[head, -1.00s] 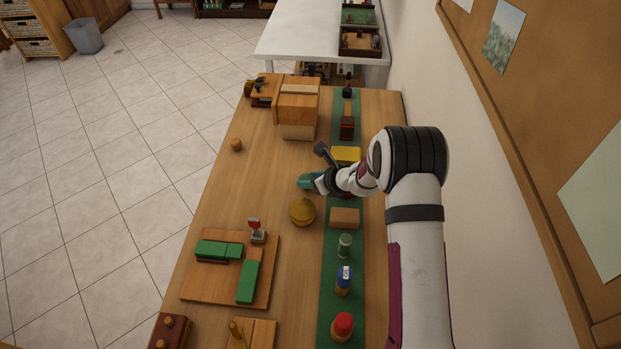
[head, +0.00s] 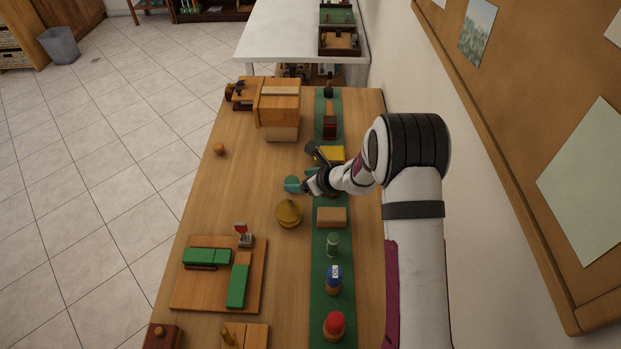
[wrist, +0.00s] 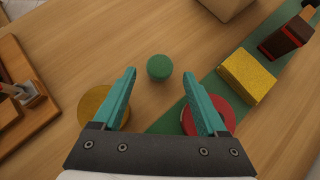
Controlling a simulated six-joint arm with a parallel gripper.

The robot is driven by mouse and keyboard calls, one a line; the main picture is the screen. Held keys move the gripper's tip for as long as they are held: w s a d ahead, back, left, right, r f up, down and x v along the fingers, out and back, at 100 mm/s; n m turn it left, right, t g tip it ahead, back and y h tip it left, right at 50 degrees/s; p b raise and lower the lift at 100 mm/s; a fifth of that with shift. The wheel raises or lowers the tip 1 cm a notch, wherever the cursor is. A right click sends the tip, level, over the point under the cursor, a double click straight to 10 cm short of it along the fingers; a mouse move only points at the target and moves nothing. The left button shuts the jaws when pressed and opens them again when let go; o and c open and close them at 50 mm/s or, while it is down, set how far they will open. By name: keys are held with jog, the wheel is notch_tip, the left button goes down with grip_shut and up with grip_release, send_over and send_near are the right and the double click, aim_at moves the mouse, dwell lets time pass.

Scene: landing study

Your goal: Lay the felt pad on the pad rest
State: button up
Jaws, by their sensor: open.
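My gripper (wrist: 160,77) is open, its two teal fingers well apart with nothing between them. In the head view its tip (head: 296,184) is over the table, left of the green runner. A small round green piece (wrist: 159,67) lies on the bare wood just beyond the fingertips, roughly centred between them; it looks like the felt pad. A flat red disc (wrist: 222,106) lies on the runner, partly hidden by the right finger; it may be the pad rest, but I cannot be sure. The arm hides that spot in the head view.
A yellow stepped round piece (head: 289,214) stands near the left finger. A yellow block (wrist: 247,76) and a tan block (head: 331,217) lie on the runner. A wooden board (head: 208,292) with green blocks is at lower left. Bare wood is free at left.

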jog(key=v, duration=0.9)
jog(key=s+a+r+n+g+y, duration=0.2)
jog(key=s+a+r+n+g, duration=0.15)
jog(key=s+r+n, duration=0.65)
jog(key=s+d+n+g+h, duration=0.1)
jog(key=s+d+n+h, duration=0.2)
jog(key=s, duration=0.9)
jog(key=s+d+r+n+g+h, duration=0.1)
jog(key=s+d+n, duration=0.5)
jog(key=s, duration=0.7)
jog(key=n+g+h, duration=0.1)
jog(key=n+h, duration=0.1)
jog(key=shift+r+h, duration=0.25)
jog(key=shift+h, duration=0.15)
